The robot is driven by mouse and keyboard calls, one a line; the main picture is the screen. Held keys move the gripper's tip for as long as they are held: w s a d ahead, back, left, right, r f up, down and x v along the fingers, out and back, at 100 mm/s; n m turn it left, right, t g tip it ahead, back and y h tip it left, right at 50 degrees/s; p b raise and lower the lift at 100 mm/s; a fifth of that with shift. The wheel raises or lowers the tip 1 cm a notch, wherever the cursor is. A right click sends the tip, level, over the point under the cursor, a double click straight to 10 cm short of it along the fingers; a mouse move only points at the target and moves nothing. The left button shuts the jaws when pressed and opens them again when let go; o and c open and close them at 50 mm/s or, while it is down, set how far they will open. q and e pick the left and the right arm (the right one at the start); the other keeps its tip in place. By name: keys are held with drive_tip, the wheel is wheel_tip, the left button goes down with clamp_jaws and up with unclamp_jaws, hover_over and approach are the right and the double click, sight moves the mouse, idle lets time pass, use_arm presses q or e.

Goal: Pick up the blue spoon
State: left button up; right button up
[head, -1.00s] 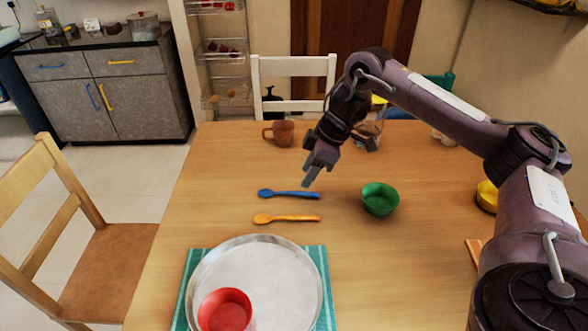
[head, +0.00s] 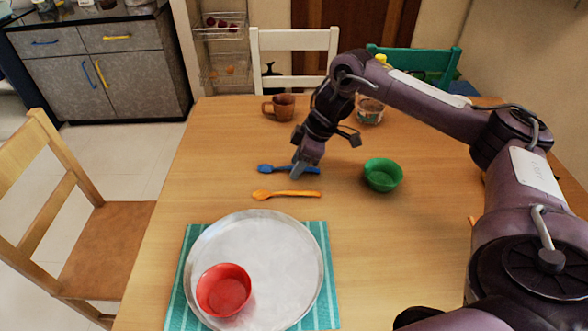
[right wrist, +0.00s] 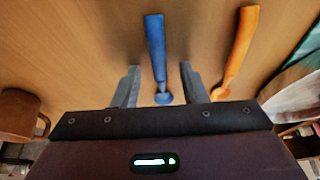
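The blue spoon (head: 268,169) lies on the wooden table, its bowl to the left in the head view. My right gripper (head: 298,172) points down at the middle of its handle and hides part of it. In the right wrist view the right gripper (right wrist: 160,82) is open, with one finger on each side of the blue spoon (right wrist: 155,48). The fingers look apart from the spoon; I cannot tell their exact height above the table. My left gripper is not in view.
An orange spoon (head: 287,194) lies just in front, close to one finger in the right wrist view (right wrist: 237,52). A green bowl (head: 383,175) stands to the right. A silver tray (head: 270,255) with a red bowl (head: 224,289) is nearer; a brown mug (head: 281,107) is behind.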

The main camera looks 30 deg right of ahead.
clamp_jaws()
